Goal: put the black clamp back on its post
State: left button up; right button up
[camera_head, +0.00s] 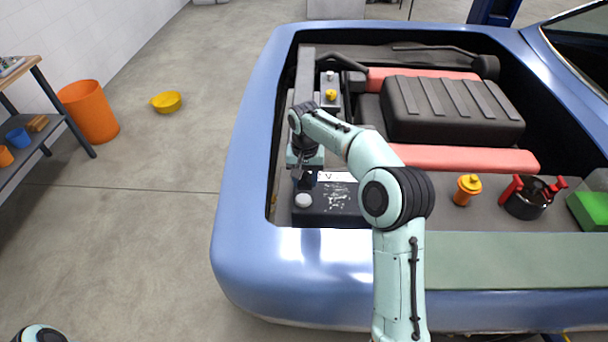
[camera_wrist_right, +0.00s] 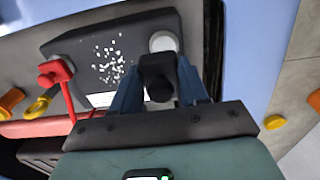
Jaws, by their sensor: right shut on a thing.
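The black clamp (camera_wrist_right: 158,75) is held between the blue fingers of my right gripper (camera_wrist_right: 160,92). In the head view the right gripper (camera_head: 304,180) points down at the left end of the dark battery (camera_head: 340,205). A pale round post (camera_head: 303,200) stands on that battery corner; it also shows in the wrist view (camera_wrist_right: 163,42). The clamp is right beside the post in the picture, and the post's top shows uncovered. I cannot tell whether they touch. White crumbs lie on the battery top. My left gripper is out of view.
A red clamp-like part (camera_wrist_right: 57,72) is at the battery's other end. An orange jar (camera_head: 467,190), a black pot with red handles (camera_head: 527,200) and a green box (camera_head: 590,210) stand to the right. The engine cover (camera_head: 450,112) is behind; the blue car rim (camera_head: 240,190) borders the left.

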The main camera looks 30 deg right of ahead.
aim_at(303, 200)
jog(key=shift+w+a+f, duration=0.2)
jog(key=shift+w, duration=0.15)
jog(key=shift+s+d+f+b, duration=0.15)
jog(key=shift+f+b, duration=0.2)
jog(key=shift+f, duration=0.5)
notch_tip(303, 200, down, 2)
jog(key=shift+f+b, duration=0.2)
jog(key=shift+b, duration=0.35)
jog(key=shift+f, duration=1.15)
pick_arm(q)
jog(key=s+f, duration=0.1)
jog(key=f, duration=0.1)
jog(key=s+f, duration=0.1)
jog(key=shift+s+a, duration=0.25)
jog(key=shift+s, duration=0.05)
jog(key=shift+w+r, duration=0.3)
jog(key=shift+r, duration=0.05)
pick_arm(e)
jog(key=shift+f, duration=0.1)
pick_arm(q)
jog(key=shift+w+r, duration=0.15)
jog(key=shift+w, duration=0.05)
